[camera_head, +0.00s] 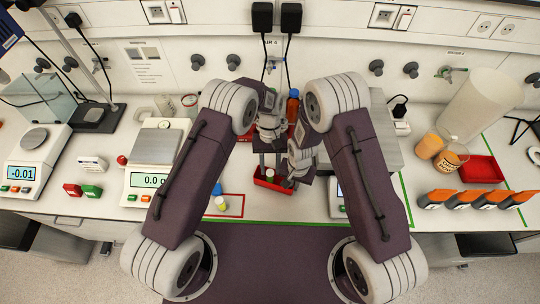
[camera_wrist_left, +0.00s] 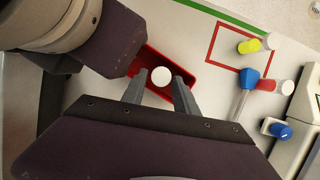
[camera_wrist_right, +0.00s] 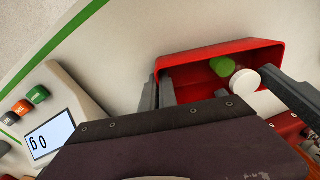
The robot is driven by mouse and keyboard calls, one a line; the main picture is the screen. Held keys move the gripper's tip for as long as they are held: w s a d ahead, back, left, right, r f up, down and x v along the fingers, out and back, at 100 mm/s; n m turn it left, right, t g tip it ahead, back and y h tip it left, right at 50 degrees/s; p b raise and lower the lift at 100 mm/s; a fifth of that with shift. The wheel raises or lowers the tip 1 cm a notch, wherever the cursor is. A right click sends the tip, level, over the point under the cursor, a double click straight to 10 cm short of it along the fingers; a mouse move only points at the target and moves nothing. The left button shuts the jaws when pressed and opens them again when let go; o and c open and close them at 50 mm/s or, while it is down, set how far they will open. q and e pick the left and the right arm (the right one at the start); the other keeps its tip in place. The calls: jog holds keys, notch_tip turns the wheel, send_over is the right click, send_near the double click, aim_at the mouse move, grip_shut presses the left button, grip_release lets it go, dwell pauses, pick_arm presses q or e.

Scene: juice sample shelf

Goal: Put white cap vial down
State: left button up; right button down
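The white cap vial (camera_head: 270,173) stands in the small red tray (camera_head: 259,183) and has green contents. In the left wrist view its round white cap (camera_wrist_left: 161,76) lies between my left gripper's fingers. My left gripper (camera_head: 270,162) reaches down over the tray; its fingers look wider apart than the vial. In the right wrist view the vial's white cap (camera_wrist_right: 245,82) and green body (camera_wrist_right: 222,67) show, with a grey finger beside the cap.
A red-outlined square (camera_wrist_left: 215,45) holds a yellow-green vial (camera_wrist_left: 250,46). A balance (camera_head: 155,160) stands to the left. A beaker (camera_head: 450,157), another red tray (camera_head: 494,170) and several orange-topped items (camera_head: 455,197) are to the right.

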pick_arm(q)
jog(key=v, duration=1)
jog(key=shift+r, duration=0.4)
jog(key=shift+w, duration=0.15)
jog(key=s+a+r+t, duration=0.2)
jog(key=s+a, duration=0.5)
jog(key=a, duration=0.1)
jog(key=s+a+r+t, duration=0.2)
jog(key=s+a+t, duration=0.1)
jog(key=s+a, duration=0.5)
jog(key=shift+s+r+m, duration=0.2)
jog(key=shift+r+m, duration=0.05)
jog(key=shift+m, duration=0.05)
